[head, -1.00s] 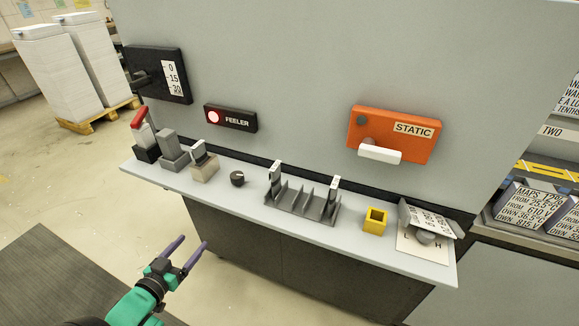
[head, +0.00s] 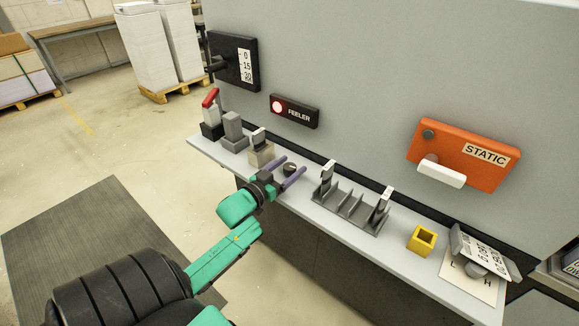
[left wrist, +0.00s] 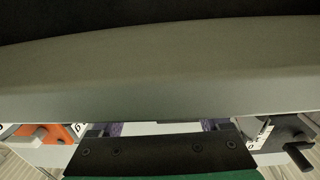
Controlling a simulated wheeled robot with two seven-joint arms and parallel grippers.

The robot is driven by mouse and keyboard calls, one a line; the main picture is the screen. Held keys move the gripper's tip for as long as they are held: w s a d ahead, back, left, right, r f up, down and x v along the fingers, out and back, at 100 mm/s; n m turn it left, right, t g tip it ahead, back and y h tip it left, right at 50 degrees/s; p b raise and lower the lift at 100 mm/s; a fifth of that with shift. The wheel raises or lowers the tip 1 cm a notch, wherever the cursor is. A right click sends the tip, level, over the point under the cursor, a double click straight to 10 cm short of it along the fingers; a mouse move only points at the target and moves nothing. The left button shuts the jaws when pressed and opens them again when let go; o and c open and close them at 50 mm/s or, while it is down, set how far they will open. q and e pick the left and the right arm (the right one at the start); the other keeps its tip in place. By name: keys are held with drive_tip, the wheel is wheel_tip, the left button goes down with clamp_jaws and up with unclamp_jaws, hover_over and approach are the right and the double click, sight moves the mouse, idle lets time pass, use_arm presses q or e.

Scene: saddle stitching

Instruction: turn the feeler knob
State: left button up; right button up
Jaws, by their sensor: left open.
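The feeler knob (head: 290,168) is a small round black knob on the grey ledge (head: 316,208), below the black FEELER panel (head: 299,115) with its lit red lamp (head: 277,106). My left gripper (head: 287,171) is open, and its two purple fingers reach over the ledge with the knob showing between their tips. I cannot tell whether the fingers touch it. In the left wrist view the purple fingers (left wrist: 160,128) show only in part, spread apart, and the knob is hidden. My right gripper is not in view.
A tan block (head: 261,154) stands close left of the knob, and a grey slotted rack (head: 349,211) stands to its right. The wall rises behind the ledge.

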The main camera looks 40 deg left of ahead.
use_arm(q)
clamp_jaws()
drive_tip(key=shift+m+h, duration=0.3)
drive_tip(key=m+h, duration=0.2)
drive_tip(key=h, duration=0.1)
drive_tip(key=shift+f+g+h, duration=0.15)
drive_tip(key=shift+g+h, duration=0.15)
drive_tip(key=shift+m+g+h+b, duration=0.3)
drive_tip(key=shift+m+h+b, duration=0.35)
drive_tip(key=shift+h, duration=0.25)
unclamp_jaws()
